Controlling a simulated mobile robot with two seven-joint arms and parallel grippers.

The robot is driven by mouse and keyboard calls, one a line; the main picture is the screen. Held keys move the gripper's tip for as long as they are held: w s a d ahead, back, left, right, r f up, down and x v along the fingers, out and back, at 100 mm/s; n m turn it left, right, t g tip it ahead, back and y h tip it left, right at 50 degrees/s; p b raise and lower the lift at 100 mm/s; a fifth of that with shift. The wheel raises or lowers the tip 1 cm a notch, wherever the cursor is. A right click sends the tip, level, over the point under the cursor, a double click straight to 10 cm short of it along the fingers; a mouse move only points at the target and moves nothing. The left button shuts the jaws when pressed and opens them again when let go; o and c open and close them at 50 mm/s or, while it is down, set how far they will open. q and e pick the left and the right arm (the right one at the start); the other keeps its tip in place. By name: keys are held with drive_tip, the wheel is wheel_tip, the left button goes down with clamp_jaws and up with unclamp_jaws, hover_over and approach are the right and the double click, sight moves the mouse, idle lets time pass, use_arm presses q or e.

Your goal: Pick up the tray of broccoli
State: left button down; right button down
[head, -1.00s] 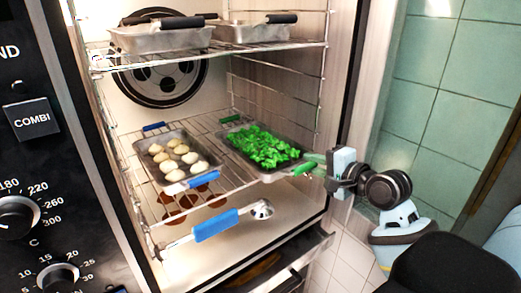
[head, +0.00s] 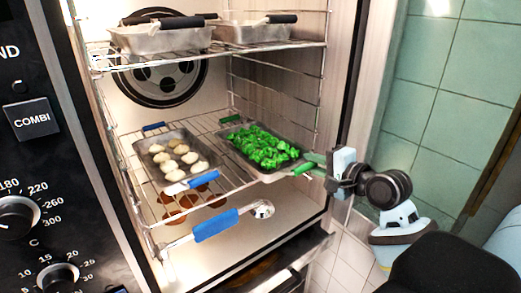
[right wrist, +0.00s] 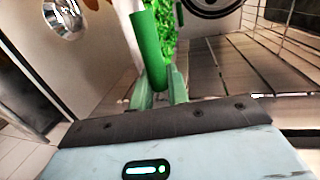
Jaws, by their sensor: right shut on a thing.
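The tray of broccoli (head: 268,175) is a dark metal tray heaped with bright green pieces. It rests on the right side of the oven's middle rack. It has a green handle (head: 303,169) at the near end and another at the far end. My right gripper (head: 318,165) is at the near handle and shut on it. In the right wrist view the green handle (right wrist: 146,45) stands at the fingers (right wrist: 161,90), with broccoli (right wrist: 168,28) behind it. The fingers partly hide the handle. My left gripper is not in view.
A tray of pale round pieces (head: 157,180) with blue handles sits just left on the same rack. Trays with black handles (head: 160,40) stand on the rack above (head: 230,53). A blue-handled item (head: 215,225) is below. The oven's right wall (head: 342,110) is close.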

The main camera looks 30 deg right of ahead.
drive_tip(key=shift+r, duration=5.2)
